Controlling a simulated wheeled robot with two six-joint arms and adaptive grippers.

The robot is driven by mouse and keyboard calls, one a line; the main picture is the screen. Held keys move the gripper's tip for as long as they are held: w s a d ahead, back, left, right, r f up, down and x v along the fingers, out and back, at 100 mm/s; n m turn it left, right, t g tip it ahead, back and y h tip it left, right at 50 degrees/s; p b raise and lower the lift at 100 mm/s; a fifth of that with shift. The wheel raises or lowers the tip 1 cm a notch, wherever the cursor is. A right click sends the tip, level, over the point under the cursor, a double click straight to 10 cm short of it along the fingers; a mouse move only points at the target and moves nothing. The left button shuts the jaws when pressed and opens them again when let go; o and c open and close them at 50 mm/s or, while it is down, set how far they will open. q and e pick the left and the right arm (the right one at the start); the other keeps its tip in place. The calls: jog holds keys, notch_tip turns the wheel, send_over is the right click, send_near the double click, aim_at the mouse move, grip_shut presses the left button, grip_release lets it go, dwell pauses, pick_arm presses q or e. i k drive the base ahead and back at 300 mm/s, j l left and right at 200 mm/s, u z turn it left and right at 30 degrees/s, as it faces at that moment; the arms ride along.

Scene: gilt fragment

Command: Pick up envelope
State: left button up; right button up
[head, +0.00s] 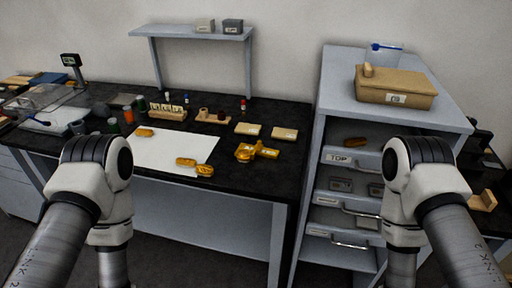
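Two small flat tan pieces lie side by side on the dark bench top, right of the white sheet: a left one (248,128) and a right one (285,133). They look like envelopes, but they are too small to be sure. Gold fragments lie nearby: one at the sheet's upper left (145,132), one at its lower right edge (188,162), and a larger group (257,151) just in front of the tan pieces. My two arms come in at the left and right, bent downward in front of the bench. Both grippers are below the picture.
A white sheet (165,151) covers the bench middle. Behind it stand small bottles, a wooden rack (168,114) and a raised shelf (192,32). At right, a grey drawer cabinet (455,122) bears a tan lidded box (396,88); its top drawer (352,158) holds a gold piece.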

aim_at(253, 130)
jog(key=i+j+z, duration=0.3)
jog(key=i+j, duration=0.15)
jog(key=j, duration=0.3)
jog(key=i+j+z, duration=0.15)
jog(key=j, duration=0.25)
